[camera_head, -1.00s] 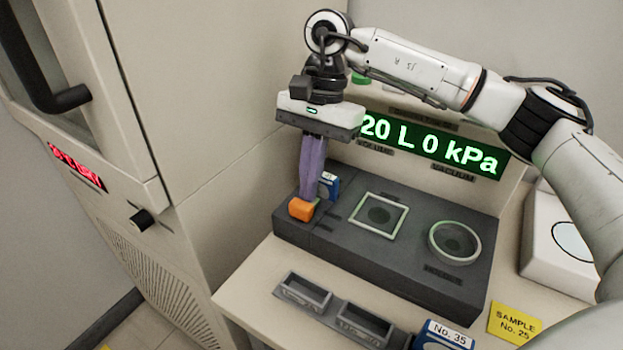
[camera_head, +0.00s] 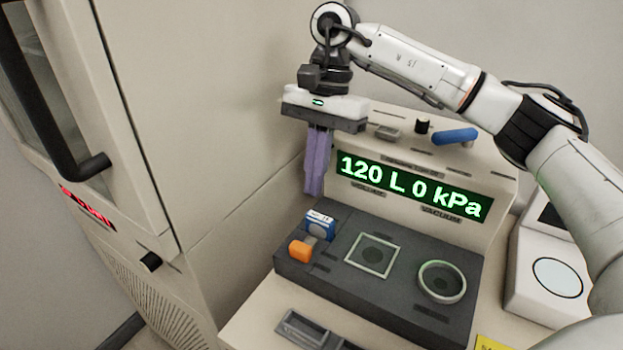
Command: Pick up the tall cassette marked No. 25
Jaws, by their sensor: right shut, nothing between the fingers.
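A blue-and-white cassette (camera_head: 320,224) stands in the left part of the dark instrument deck (camera_head: 400,308), behind an orange block (camera_head: 301,248). Its marking is too small to read, so I cannot tell whether it is No. 25. My right gripper (camera_head: 313,192) points down with its purple fingers together and empty. In the picture its fingertips show just above the cassette, apart from it. My left gripper is not in view.
The deck also has a pale square frame (camera_head: 375,256) and a round ring (camera_head: 442,282). Behind it a green display (camera_head: 410,188) reads 120 L 0 kPa. A grey holder (camera_head: 303,335) lies in front. A tall cabinet (camera_head: 240,130) bounds the left side.

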